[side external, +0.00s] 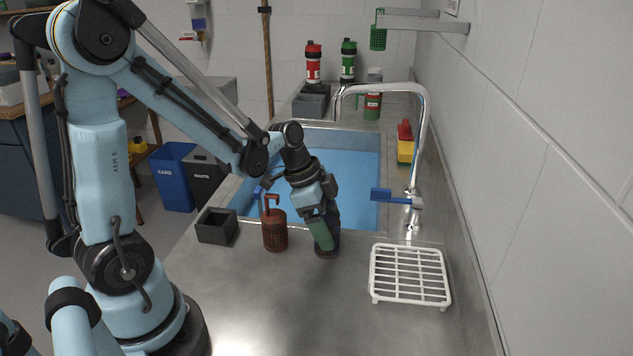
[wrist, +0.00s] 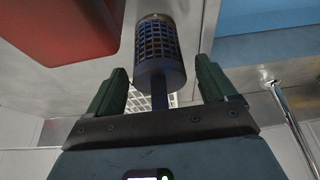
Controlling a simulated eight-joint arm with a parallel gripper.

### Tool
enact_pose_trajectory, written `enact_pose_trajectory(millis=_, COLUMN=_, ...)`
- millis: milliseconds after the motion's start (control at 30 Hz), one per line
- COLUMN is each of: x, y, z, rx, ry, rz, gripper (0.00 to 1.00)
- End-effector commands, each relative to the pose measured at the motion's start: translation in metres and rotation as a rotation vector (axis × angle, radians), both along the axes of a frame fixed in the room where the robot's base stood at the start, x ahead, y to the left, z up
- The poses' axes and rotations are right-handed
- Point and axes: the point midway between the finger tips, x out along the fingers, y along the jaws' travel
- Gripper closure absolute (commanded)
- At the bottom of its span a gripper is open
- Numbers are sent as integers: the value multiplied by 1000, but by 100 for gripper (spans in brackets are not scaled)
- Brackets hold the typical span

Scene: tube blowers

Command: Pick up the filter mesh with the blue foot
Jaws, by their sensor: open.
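A dark navy filter mesh (wrist: 158,48) shows at the top middle of the wrist view, a perforated cylinder with a bluish-dark stem. In the side view its lower part (side external: 328,250) stands on the steel counter, mostly hidden behind my gripper. My gripper (side external: 320,236) points down at it with green fingers. In the wrist view my gripper (wrist: 160,78) is open, one finger on each side of the stem, with gaps visible. A brown-red mesh (side external: 275,232) with a red hooked handle stands just left of my gripper.
A small dark box (side external: 217,227) stands left of the red mesh. A white rack (side external: 410,274) lies to the right. The blue sink (side external: 355,160) and tap (side external: 418,140) are behind. The front counter is clear. A green mesh (side external: 378,36) hangs from the wall bracket.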

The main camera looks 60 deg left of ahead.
Motion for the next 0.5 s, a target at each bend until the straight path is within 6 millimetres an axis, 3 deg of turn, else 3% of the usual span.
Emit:
enact_pose_trajectory(millis=67, x=0, y=0, z=0, rx=0, ry=0, rz=0, gripper=19)
enact_pose_trajectory(millis=400, x=0, y=0, z=0, rx=0, ry=0, rz=0, gripper=71)
enact_pose_trajectory(millis=500, x=0, y=0, z=0, rx=0, ry=0, rz=0, gripper=74)
